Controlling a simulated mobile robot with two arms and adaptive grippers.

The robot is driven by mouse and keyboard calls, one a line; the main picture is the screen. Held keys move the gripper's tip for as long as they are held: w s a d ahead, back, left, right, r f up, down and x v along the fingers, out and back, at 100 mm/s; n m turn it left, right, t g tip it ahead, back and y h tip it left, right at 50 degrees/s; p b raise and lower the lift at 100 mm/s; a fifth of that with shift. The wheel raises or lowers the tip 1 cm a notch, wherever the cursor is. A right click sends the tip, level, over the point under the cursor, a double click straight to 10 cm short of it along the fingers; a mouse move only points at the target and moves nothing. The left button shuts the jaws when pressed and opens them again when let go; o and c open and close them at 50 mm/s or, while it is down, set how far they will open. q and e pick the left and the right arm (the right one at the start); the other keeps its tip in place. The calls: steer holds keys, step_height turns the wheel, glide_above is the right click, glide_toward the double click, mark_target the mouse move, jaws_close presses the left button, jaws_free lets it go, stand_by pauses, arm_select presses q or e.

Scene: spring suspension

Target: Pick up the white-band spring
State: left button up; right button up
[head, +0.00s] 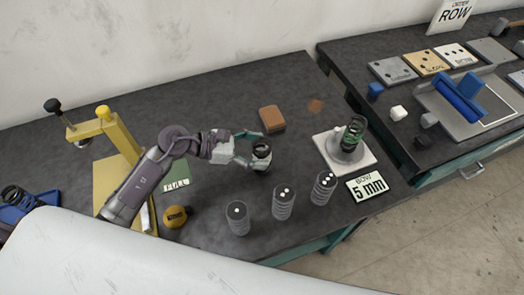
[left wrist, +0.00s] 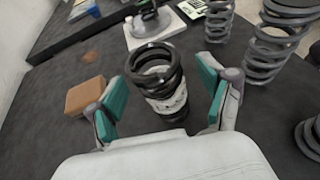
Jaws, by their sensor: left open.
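The white-band spring (head: 262,150) stands upright on the dark bench, a black coil with a white band low around it. In the left wrist view the white-band spring (left wrist: 155,62) stands between the teal finger pads, one on each side. My left gripper (head: 251,152) is open around it. The left wrist view shows the left gripper (left wrist: 161,88) with a gap between the pads and the coil on both sides. The spring's base is partly hidden by the gripper body. My right gripper is not in view.
Grey springs with dot marks (head: 283,203) stand near the front edge. A brown block (head: 271,119) lies behind the gripper. A white base (head: 327,150) with a green-banded spring (head: 353,133) and a 5 mm sign (head: 366,187) are to the right. A yellow press (head: 104,125) stands left.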

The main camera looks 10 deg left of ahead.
arm_select(q)
steer(key=shift+x, duration=0.75)
steer(key=shift+a, duration=0.1)
steer(key=c, duration=1.5)
